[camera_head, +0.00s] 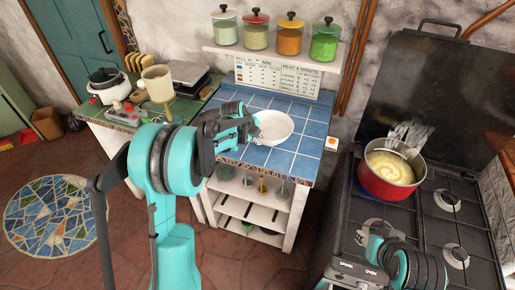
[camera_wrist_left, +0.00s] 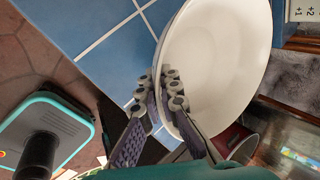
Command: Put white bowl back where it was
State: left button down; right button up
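The white bowl (camera_head: 275,127) is over the blue tiled counter (camera_head: 308,146) in the head view. I cannot tell whether it rests on the tiles or is slightly above them. My left gripper (camera_head: 256,130) is at the bowl's left rim. In the left wrist view the gripper's fingers (camera_wrist_left: 168,90) are close together on either side of the rim of the bowl (camera_wrist_left: 230,60), apparently closed on it. The bowl looks empty. My right gripper (camera_head: 368,240) is low over the front of the stove, and its finger opening is unclear.
A red pot (camera_head: 372,184) with yellow contents and a whisk stands on the stove (camera_head: 433,225) at right. A cream pot (camera_head: 157,82), a scale and a cooker stand on the green counter at left. Jars line the shelf (camera_head: 270,54) above. Tiles right of the bowl are clear.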

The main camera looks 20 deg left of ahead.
pick_arm(q)
jog(key=shift+a+f+b, duration=0.1)
jog(key=shift+f+b, duration=0.5)
jog(key=shift+f, duration=1.5)
jog(key=shift+f, duration=0.15)
jog(key=c, duration=1.7)
grip_release()
